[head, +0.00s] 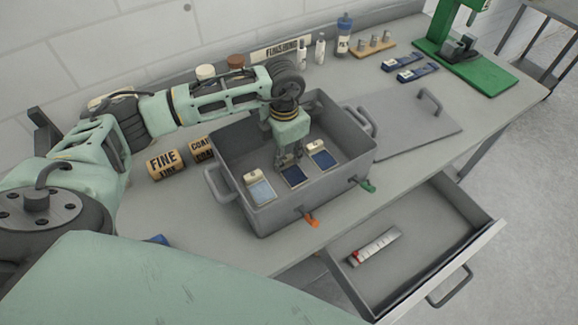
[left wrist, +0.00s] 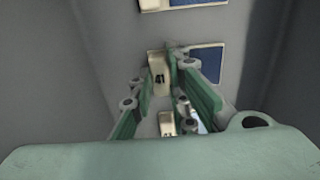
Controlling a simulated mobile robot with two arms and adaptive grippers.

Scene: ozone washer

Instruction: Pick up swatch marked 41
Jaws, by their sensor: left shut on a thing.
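My left gripper (head: 288,160) reaches down into the grey metal box (head: 360,147). It is shut on the middle swatch (head: 295,177), a dark blue panel with a cream tag. In the left wrist view, the fingers (left wrist: 165,95) close around this swatch's tag (left wrist: 156,62), and its blue part (left wrist: 207,63) shows beside them. My right gripper is not in view.
The box walls stand close around my gripper. A lid (head: 410,122) lies right of the box. A green press (head: 462,45) stands far right.

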